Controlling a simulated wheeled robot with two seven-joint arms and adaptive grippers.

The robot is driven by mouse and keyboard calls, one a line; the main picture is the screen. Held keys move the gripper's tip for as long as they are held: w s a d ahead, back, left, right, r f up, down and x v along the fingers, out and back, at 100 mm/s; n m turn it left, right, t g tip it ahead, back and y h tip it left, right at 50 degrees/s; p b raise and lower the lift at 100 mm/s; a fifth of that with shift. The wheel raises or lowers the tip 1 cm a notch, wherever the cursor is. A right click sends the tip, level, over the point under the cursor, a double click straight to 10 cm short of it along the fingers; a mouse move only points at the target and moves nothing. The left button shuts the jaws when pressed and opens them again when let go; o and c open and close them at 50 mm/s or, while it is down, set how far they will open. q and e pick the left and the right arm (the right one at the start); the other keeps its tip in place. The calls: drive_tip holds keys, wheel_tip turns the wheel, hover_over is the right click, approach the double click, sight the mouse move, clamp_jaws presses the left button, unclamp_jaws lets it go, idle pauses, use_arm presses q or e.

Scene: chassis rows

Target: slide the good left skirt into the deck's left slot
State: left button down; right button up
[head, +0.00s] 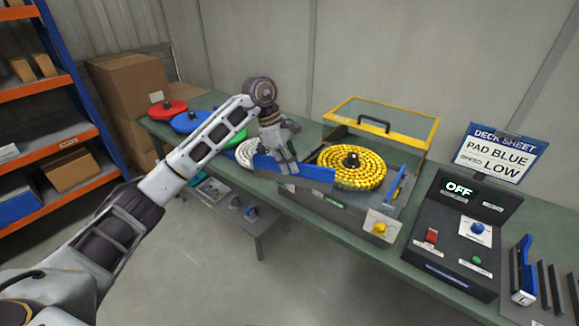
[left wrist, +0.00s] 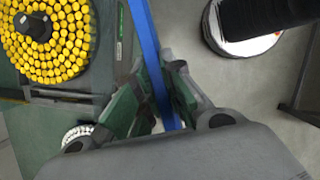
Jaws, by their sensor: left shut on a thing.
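My left gripper (head: 288,166) is shut on a long blue skirt (head: 316,177), held along the front left side of the deck (head: 335,207). The skirt also shows in the left wrist view (left wrist: 143,35), running between the fingers (left wrist: 160,90) beside the deck. The deck carries a round yellow studded pad (head: 350,172) with a dark hub. A second blue strip (head: 397,186) stands at the deck's right side. The deck's left slot is hidden behind the held skirt and gripper; I cannot tell whether the skirt touches it. My right gripper is not in view.
The deck's yellow-framed clear lid (head: 385,122) stands raised. Red (head: 168,107), blue (head: 190,121) and green discs lie on the bench at left. A control box (head: 455,235) reading OFF and a rack with a blue piece (head: 524,262) stand at right. A low side table (head: 235,215) is below.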

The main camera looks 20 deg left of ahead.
use_arm(q)
drive_tip(key=n, duration=0.1)
drive_tip(key=n+t, duration=0.1)
drive_tip(key=n, duration=0.1)
drive_tip(key=shift+w+r, duration=0.2)
drive_tip(key=shift+r, duration=0.1)
drive_tip(key=n+t, duration=0.1)
drive_tip(key=n, duration=0.2)
drive_tip(key=n+t+y, duration=0.1)
drive_tip(key=n, duration=0.2)
drive_tip(key=n+y, duration=0.1)
drive_tip(key=n, duration=0.1)
drive_tip(key=shift+w+r+n+t, duration=0.3)
drive_tip(key=shift+w+n+t, duration=0.05)
drive_tip(key=shift+n+t, duration=0.05)
drive_tip(key=shift+w+n, duration=0.25)
drive_tip(key=shift+n, duration=0.25)
